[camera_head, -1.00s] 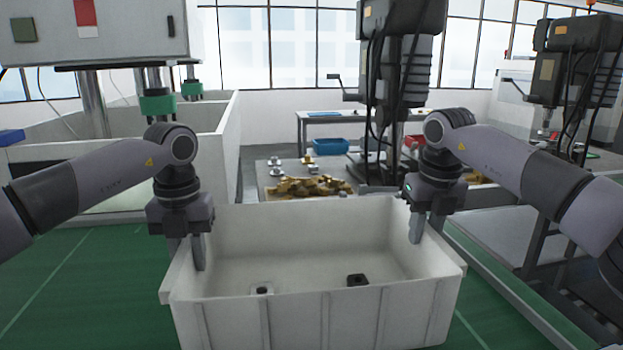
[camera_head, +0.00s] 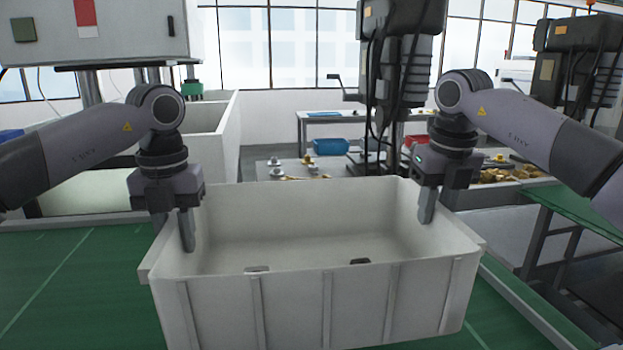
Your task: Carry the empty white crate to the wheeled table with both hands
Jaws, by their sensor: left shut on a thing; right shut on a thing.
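The white crate (camera_head: 318,306) is in the front middle of the head view, open side up. My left gripper (camera_head: 187,230) is shut on its left side wall, with a finger showing inside. My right gripper (camera_head: 427,205) is shut on its right side wall in the same way. The crate looks roughly level and seems to be held above the green surface; its underside is out of view. Two small dark things show inside near its floor, mostly hidden by the front wall. I cannot tell which table is the wheeled one.
A green surface (camera_head: 75,285) lies below and left of the crate. Behind it, a low table carries metal and brass-coloured parts (camera_head: 505,172). A drill-like machine (camera_head: 400,70) stands behind the crate. A blue bin (camera_head: 330,146) sits further back. A white-walled tank (camera_head: 212,145) is at the left.

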